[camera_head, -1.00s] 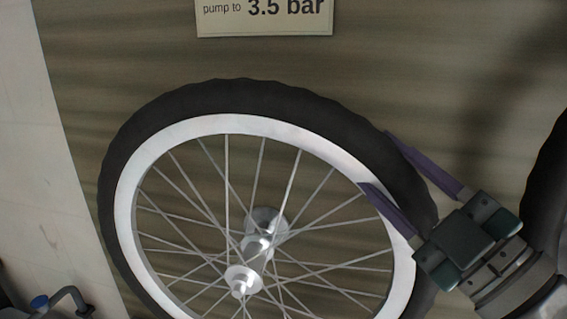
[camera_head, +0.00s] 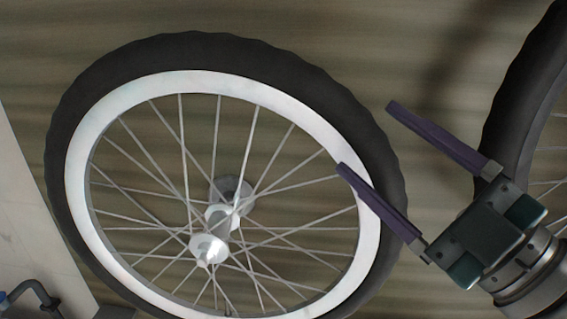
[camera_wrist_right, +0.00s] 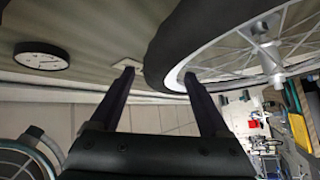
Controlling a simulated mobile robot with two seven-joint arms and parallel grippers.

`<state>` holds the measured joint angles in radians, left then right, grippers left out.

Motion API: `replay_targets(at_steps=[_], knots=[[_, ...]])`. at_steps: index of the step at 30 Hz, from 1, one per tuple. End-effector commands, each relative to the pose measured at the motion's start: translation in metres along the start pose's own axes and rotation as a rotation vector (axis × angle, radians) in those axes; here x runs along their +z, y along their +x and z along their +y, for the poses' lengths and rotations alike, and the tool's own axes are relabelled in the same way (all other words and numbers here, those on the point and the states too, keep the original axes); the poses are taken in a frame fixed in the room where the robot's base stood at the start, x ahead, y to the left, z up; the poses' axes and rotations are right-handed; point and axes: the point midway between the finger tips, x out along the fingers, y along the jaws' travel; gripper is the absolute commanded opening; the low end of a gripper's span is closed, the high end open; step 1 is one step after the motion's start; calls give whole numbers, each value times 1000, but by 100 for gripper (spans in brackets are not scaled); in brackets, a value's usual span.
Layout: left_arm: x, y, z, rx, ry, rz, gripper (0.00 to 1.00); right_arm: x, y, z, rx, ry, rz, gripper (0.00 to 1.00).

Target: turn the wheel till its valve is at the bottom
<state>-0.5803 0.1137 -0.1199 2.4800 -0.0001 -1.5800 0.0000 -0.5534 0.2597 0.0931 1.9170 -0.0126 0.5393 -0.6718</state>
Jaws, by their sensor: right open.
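The wheel has a black tyre (camera_head: 84,98), a white rim (camera_head: 77,190), thin spokes and a silver hub (camera_head: 208,249). It fills the left and middle of the head view; its lowest edge is cut off. I cannot make out the valve. My right gripper (camera_head: 366,137) is open and empty at the wheel's upper right. In the head view one finger overlaps the rim and the other lies outside the tyre. In the wrist view the tyre (camera_wrist_right: 185,35) passes beyond the fingertips, near the right finger; I cannot tell whether they touch. My left gripper is not in view.
A second dark wheel (camera_head: 512,100) stands close by on the right, behind my right gripper. A pale panel (camera_head: 25,215) stands at the left.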

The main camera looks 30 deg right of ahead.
Motion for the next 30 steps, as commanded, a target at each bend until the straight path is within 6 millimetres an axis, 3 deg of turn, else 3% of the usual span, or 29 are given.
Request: replay_targets(at_steps=[3,9,30], knots=[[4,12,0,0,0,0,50,2,-23,-4,-2,0,-2,80],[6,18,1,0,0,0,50,1,-43,-1,0,1,-1,80],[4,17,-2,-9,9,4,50,0,-45,0,0,1,0,80]])
